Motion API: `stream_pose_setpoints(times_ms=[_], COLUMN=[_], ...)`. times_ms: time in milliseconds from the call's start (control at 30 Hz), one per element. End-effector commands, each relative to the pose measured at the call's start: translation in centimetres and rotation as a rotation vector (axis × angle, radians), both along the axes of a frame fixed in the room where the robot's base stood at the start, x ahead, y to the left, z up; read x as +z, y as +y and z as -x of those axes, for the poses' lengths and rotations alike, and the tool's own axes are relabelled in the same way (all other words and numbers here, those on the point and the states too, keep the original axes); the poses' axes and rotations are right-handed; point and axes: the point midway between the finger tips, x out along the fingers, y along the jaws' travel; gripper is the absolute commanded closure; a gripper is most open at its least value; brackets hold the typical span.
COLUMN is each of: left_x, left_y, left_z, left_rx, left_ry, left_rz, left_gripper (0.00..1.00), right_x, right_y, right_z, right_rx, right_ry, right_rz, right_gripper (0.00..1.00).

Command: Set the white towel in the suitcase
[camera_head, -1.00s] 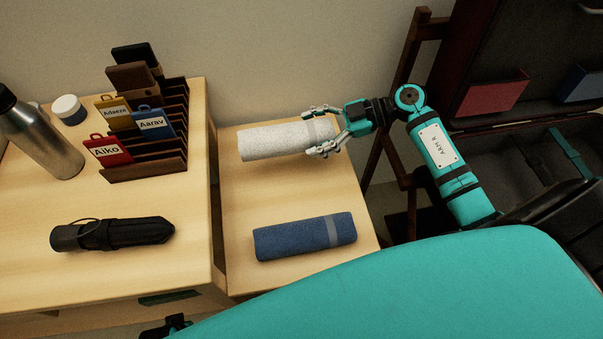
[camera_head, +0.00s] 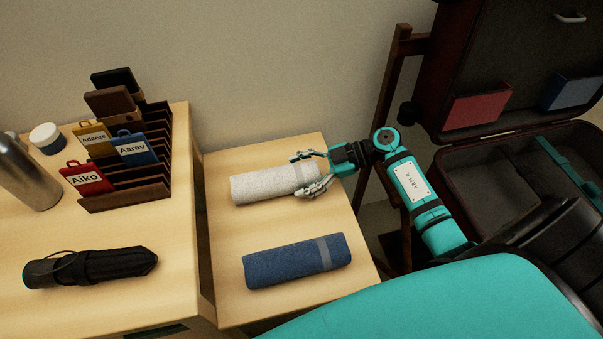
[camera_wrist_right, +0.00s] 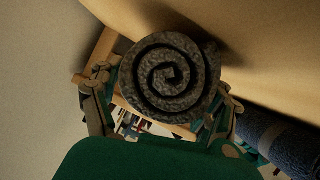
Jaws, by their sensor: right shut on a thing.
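The white towel (camera_head: 262,184) is a rolled bundle at the back of the small wooden table. My right gripper (camera_head: 299,175) is shut on its right end, with a finger on either side. In the right wrist view the towel's spiral end (camera_wrist_right: 172,78) fills the space between the fingers. I cannot tell whether the towel touches the tabletop. The open suitcase (camera_head: 480,178) is at the right, its lid raised and a teal strap inside; my arm hides part of it. My left gripper is not in view.
A rolled blue towel (camera_head: 290,264) lies in front on the small table (camera_head: 225,232). The left table holds a black umbrella (camera_head: 95,267), a bottle (camera_head: 25,178) and a tag rack (camera_head: 140,187). A wooden stand (camera_head: 386,95) rises between the small table and suitcase.

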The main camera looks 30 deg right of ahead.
Motion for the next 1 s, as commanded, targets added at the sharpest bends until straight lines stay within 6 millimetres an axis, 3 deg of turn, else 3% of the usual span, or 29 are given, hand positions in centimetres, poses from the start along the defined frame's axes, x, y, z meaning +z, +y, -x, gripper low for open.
stream_pose_setpoints(times_ms=[33, 67, 233, 567, 633, 733, 1000], left_x=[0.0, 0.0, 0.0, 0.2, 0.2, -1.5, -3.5], left_y=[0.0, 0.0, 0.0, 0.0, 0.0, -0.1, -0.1], left_z=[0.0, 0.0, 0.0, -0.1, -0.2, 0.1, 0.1], left_rx=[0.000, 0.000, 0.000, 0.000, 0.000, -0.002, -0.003], left_ry=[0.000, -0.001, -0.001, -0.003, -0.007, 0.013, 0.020], left_rz=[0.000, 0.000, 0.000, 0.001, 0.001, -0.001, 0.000], left_gripper=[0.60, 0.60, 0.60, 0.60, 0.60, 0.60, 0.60], right_x=[-0.2, -0.2, -0.2, 0.2, 0.5, 1.1, 2.6], right_y=[0.0, 0.0, 0.0, -0.1, -0.9, -2.4, -5.9], right_z=[0.0, 0.0, 0.0, 0.1, 0.4, 0.9, 2.3], right_rx=[0.000, 0.000, 0.000, -0.001, -0.001, -0.002, -0.001], right_ry=[0.000, 0.000, 0.001, 0.001, 0.003, 0.003, 0.003], right_rz=[0.000, 0.001, 0.000, 0.001, 0.002, 0.004, 0.002], right_gripper=[0.62, 0.22, 0.00, 0.00, 0.00, 0.00, 0.00])
